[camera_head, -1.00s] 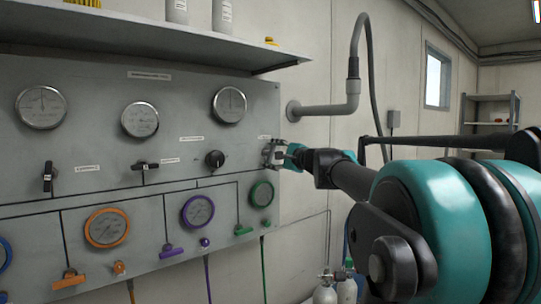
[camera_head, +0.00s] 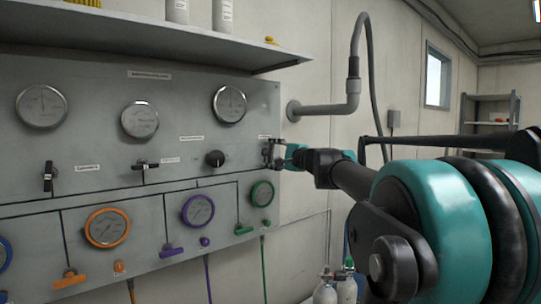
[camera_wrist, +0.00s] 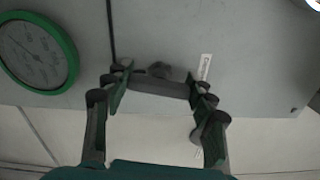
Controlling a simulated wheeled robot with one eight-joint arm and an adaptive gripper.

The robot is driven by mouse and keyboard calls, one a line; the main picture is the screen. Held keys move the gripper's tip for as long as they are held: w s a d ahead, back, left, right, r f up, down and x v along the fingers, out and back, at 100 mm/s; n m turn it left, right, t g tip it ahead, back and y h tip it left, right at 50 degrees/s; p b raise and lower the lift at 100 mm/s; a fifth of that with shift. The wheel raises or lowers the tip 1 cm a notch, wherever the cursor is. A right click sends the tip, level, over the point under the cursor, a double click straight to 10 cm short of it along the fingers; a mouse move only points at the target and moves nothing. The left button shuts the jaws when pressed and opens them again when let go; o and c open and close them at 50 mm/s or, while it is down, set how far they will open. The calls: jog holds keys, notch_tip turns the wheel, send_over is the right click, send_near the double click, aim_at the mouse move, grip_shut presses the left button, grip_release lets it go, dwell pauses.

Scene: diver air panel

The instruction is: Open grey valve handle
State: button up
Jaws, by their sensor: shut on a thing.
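The grey valve handle (camera_wrist: 158,88) is a dark grey bar in the wrist view, lying across the space between my fingers, with its round hub behind it against the panel. My gripper (camera_wrist: 156,86) is shut on it, one finger at each end of the bar. In the head view my gripper (camera_head: 273,153) is at the right edge of the grey panel (camera_head: 100,80), right of a round black knob. There the fingers mostly hide the handle, so its exact angle is hard to tell.
A green-rimmed gauge (camera_head: 262,194) sits just below my gripper; it is also in the wrist view (camera_wrist: 38,52). A black knob (camera_head: 215,158) and black lever valves are to the left. A grey pipe (camera_head: 325,108) leaves the wall above right. A shelf (camera_head: 150,38) overhangs the panel.

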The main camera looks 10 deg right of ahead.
jog(key=o, duration=1.2)
jog(key=v, duration=1.2)
